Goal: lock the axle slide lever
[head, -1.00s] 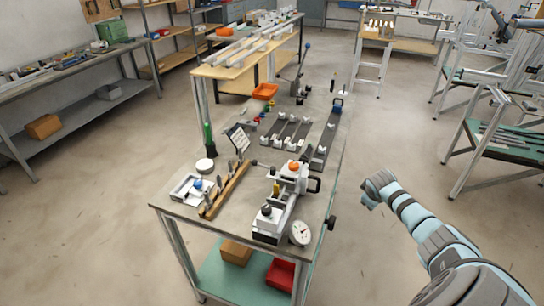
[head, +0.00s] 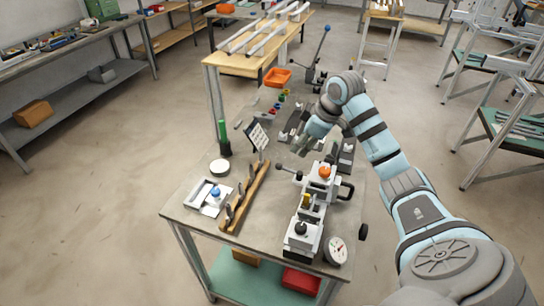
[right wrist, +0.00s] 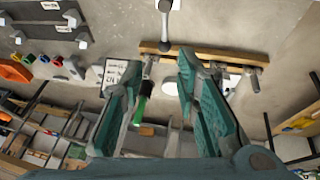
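The jig's slide unit (head: 303,230) is a white and grey block assembly at the front right of the table. A short grey lever with a dark ball knob (head: 280,168) sticks out to the left from its far end. A similar rod with a ball end (right wrist: 165,46) shows in the right wrist view, beyond and between the fingertips. My right gripper (head: 304,146) is over the table, a little beyond and right of the knob. In the right wrist view its teal fingers (right wrist: 162,72) are apart with nothing between them. My left gripper is out of view.
A wooden tool rack (head: 245,198), a white tray (head: 208,196) and a green upright bottle (head: 223,137) stand left. A blue-knobbed lever (head: 326,29) rises behind.

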